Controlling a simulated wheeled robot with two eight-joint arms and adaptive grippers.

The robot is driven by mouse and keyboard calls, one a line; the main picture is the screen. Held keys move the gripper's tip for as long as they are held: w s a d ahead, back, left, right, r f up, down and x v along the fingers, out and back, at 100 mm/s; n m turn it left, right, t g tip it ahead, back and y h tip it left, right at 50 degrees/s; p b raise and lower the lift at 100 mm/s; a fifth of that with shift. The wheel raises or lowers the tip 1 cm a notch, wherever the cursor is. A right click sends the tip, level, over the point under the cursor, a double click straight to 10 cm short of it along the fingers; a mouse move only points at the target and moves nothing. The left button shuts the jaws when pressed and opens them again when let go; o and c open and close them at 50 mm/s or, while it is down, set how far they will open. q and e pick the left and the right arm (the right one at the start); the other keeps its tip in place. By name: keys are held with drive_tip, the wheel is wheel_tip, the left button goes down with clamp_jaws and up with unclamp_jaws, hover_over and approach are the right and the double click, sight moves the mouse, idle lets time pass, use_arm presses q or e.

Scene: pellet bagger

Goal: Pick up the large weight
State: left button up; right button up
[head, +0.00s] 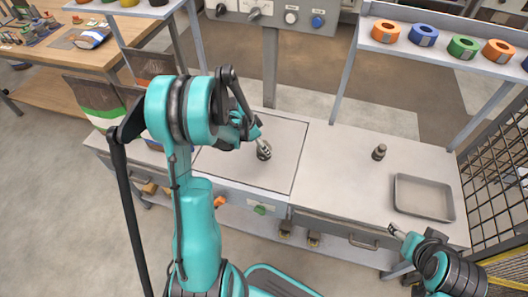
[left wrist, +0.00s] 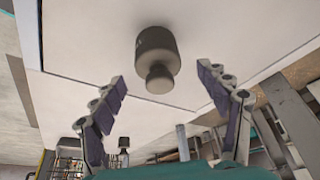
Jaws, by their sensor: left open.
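A dark grey weight with a knob on top, seemingly the large one, stands on the square plate (head: 285,165) of the bench. In the left wrist view the weight (left wrist: 157,50) shows ahead, between the lines of my open fingers (left wrist: 164,84). In the head view my left gripper (head: 259,142) is right at this weight (head: 264,154) and partly covers it. The weight does not look gripped; I cannot tell if a finger touches it. A smaller weight (head: 379,152) stands to the right. My right gripper (head: 395,230) is at the bench's front right edge, too small to read.
A shallow metal tray (head: 424,178) lies on the right of the bench. Several coloured tape rolls (head: 422,35) sit on a shelf above. A control panel (head: 275,14) is at the back, and a mesh fence (head: 500,165) at right. The bench between the weights is clear.

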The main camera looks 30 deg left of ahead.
use_arm(q)
drive_tip(key=b+x, duration=0.1)
drive_tip(key=x, duration=0.1)
drive_tip(key=s+b+x, duration=0.1)
drive_tip(key=x, duration=0.1)
drive_tip(key=shift+w+a+f+b, duration=0.15)
drive_tip(key=shift+f+b, duration=0.15)
drive_tip(key=shift+f, duration=0.25)
drive_tip(key=shift+w+f, duration=0.15)
clamp_jaws()
